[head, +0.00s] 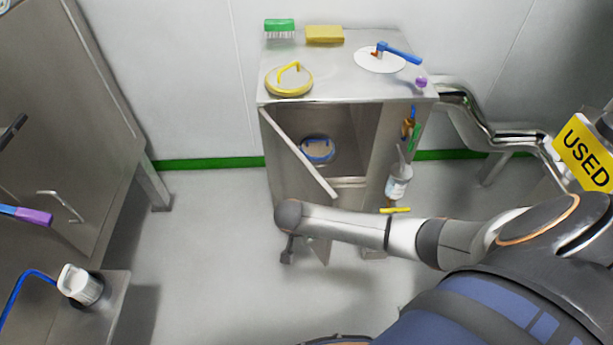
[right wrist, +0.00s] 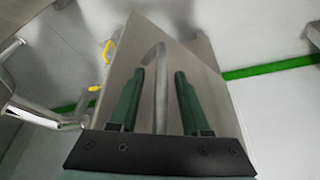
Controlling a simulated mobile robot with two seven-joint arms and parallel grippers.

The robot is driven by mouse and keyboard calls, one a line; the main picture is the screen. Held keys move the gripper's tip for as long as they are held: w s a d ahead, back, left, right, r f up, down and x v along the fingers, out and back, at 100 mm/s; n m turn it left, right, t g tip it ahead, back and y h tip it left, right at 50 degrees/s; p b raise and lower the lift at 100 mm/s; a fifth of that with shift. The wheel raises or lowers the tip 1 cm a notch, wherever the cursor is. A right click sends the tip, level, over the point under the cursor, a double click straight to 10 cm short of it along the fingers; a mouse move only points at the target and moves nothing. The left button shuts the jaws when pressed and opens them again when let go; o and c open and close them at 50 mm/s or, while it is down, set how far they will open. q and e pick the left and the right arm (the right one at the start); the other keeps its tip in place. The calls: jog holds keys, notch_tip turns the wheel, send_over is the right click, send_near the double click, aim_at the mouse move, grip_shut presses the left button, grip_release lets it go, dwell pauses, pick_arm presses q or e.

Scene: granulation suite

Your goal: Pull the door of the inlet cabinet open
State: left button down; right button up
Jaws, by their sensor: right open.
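The inlet cabinet (head: 350,91) is a grey metal box standing against the back wall. Its door (head: 290,160) is hinged at the left and stands partly open, with the inside showing to its right. My right arm crosses in front of the lower door and hides part of it. The right gripper is mostly hidden by the arm in the head view. In the right wrist view my right gripper (right wrist: 159,80) is open, and a pale bar-like handle (right wrist: 160,58) shows between its green fingers against the door (right wrist: 132,50). Contact cannot be told. My left gripper is out of view.
A blue-rimmed round item (head: 317,150) lies inside the cabinet. A green brush (head: 279,26), yellow sponge (head: 324,34) and yellow-handled disc (head: 289,81) sit on top. A bottle (head: 398,183) hangs on the right side. Floor left of the cabinet is clear.

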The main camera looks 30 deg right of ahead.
jog(key=shift+d+f, duration=0.1)
jog(key=shift+f, duration=0.1)
grip_shut()
dwell(0.3)
dwell(1.1)
